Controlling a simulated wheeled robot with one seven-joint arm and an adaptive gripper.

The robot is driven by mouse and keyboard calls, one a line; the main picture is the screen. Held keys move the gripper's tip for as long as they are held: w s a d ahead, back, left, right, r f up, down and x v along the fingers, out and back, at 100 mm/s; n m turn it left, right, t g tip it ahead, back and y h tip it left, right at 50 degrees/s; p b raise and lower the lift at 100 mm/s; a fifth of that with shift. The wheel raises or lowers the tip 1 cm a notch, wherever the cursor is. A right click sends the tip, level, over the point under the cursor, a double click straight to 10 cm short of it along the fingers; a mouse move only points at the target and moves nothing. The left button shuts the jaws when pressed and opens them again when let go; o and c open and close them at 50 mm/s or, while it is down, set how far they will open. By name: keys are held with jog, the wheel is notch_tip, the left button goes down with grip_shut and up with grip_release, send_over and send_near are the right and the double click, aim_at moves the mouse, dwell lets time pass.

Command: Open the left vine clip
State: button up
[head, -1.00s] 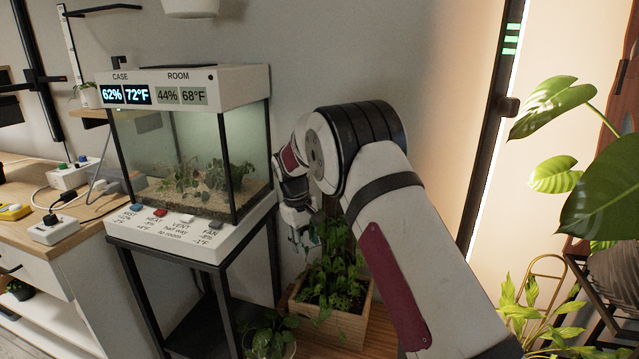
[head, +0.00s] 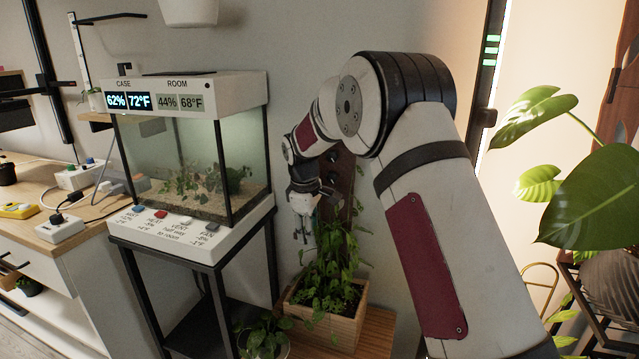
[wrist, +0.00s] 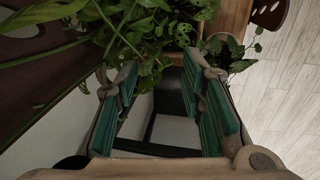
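A leafy vine (head: 328,262) grows in a wooden planter box (head: 348,333), up against a dark brown board (head: 343,170) with round dark spots. I cannot make out the left vine clip; leaves, my arm or small size may hide it. My gripper (head: 304,234) points down, left of the vine's upper leaves and above the planter. In the wrist view my gripper (wrist: 160,75) is open, its green-lined fingers wide apart with nothing held between them. Vine leaves (wrist: 150,30) lie just beyond the fingertips, and the board (wrist: 40,85) runs along the left.
The glass case (head: 190,150) on its black stand (head: 180,258) is close left of my gripper. A large-leaved plant (head: 595,195) is at the right. Open floor (wrist: 285,100) shows in the wrist view.

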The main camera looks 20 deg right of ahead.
jog(key=s+r+m+p, duration=0.1)
jog(key=s+r, duration=0.3)
jog(key=r, duration=0.4)
jog(key=s+r+p, duration=0.3)
jog(key=s+r, duration=0.1)
jog(key=r, duration=0.4)
jog(key=shift+s+m, duration=0.25)
jog(key=shift+m, duration=0.15)
jog(key=s+d+r+m, duration=0.15)
jog(key=s+r, duration=0.25)
jog(key=s, duration=0.7)
jog(key=s+a+r+m, duration=0.1)
jog(key=s+r+m, duration=0.2)
jog(key=s, duration=0.7)
jog(key=s+f+m+y, duration=0.1)
jog(key=s+f+m, duration=0.15)
jog(key=s, duration=0.85)
jog(key=s+f+m, duration=0.2)
jog(key=s+f, duration=0.1)
jog(key=s, duration=0.9)
notch_tip(320, 180, up, 15)
jog(key=t+p, duration=0.2)
jog(key=p, duration=1.1)
jog(key=shift+w+d+p, duration=0.15)
jog(key=shift+w+p, duration=0.2)
